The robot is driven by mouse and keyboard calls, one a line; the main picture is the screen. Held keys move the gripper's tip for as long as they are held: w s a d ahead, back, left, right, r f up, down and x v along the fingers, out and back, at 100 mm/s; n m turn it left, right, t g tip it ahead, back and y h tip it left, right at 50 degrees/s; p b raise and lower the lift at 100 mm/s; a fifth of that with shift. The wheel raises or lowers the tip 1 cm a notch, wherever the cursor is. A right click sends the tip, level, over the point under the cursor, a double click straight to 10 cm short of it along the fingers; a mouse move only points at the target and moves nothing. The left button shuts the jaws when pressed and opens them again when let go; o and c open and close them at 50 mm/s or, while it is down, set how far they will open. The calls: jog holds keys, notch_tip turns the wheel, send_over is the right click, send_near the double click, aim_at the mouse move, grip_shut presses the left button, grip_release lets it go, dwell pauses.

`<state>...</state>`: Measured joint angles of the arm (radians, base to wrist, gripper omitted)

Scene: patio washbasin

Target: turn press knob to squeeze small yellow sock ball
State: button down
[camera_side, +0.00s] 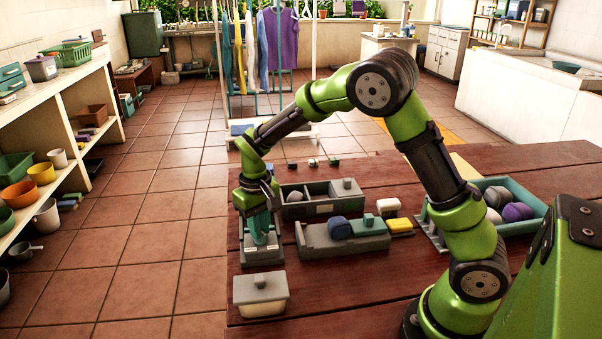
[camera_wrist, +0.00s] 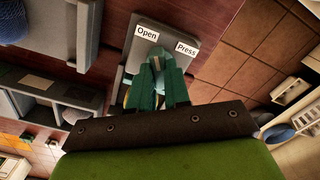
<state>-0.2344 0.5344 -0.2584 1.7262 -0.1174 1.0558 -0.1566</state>
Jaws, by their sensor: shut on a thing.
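The press (camera_side: 263,262) is a grey box near the table's left edge; its top shows in the wrist view (camera_wrist: 173,22) with white labels reading "Open" and "Press". My gripper (camera_side: 262,241) points down over it. In the wrist view, its teal fingers (camera_wrist: 158,68) are shut on the teal press knob (camera_wrist: 158,53), which sits below and between the labels. I cannot tell the knob's exact angle. A sliver of yellow beside the left finger may be the small yellow sock ball; the rest is hidden.
A grey lidded box (camera_side: 260,296) stands in front of the press. A divided tray (camera_side: 318,208) and a grey fixture (camera_side: 325,244) with a blue ball (camera_side: 339,228) are to the right. A teal-edged crate (camera_side: 535,221) holds balls. The table's front middle is clear.

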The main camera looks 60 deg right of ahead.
jog(key=m, duration=0.4)
jog(key=shift+r, duration=0.1)
jog(key=m, duration=1.4)
jog(key=shift+m, duration=0.3)
jog(key=shift+d, duration=0.1)
dwell(1.1)
jog(key=c, duration=1.1)
grip_release()
